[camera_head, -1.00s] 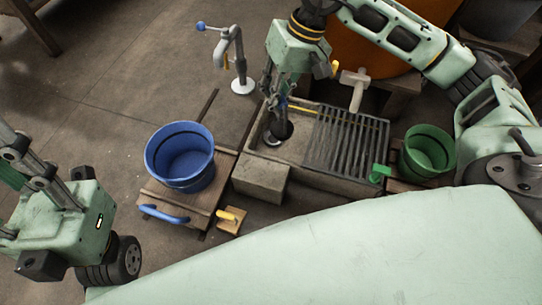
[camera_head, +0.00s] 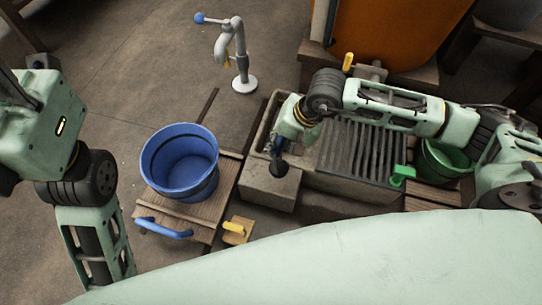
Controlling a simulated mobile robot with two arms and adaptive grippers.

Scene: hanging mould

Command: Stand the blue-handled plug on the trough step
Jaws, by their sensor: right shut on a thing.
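The plug (camera_head: 279,169) is a dark round piece under my right gripper (camera_head: 279,155). My right gripper is shut on it, and its handle is largely hidden by the fingers. The plug is over the back part of the trough step (camera_head: 268,190), a grey stone block at the front left of the trough (camera_head: 258,139). I cannot tell whether the plug touches the step's top. My left arm shows at the left edge, but its fingertips are outside the picture.
A blue bucket (camera_head: 180,162) stands on a wooden platform (camera_head: 203,214) left of the step. A blue bar handle (camera_head: 163,228) and a yellow-handled block (camera_head: 238,230) are near it. A grey tap (camera_head: 240,55) stands behind. A green bucket (camera_head: 440,163) is to the right.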

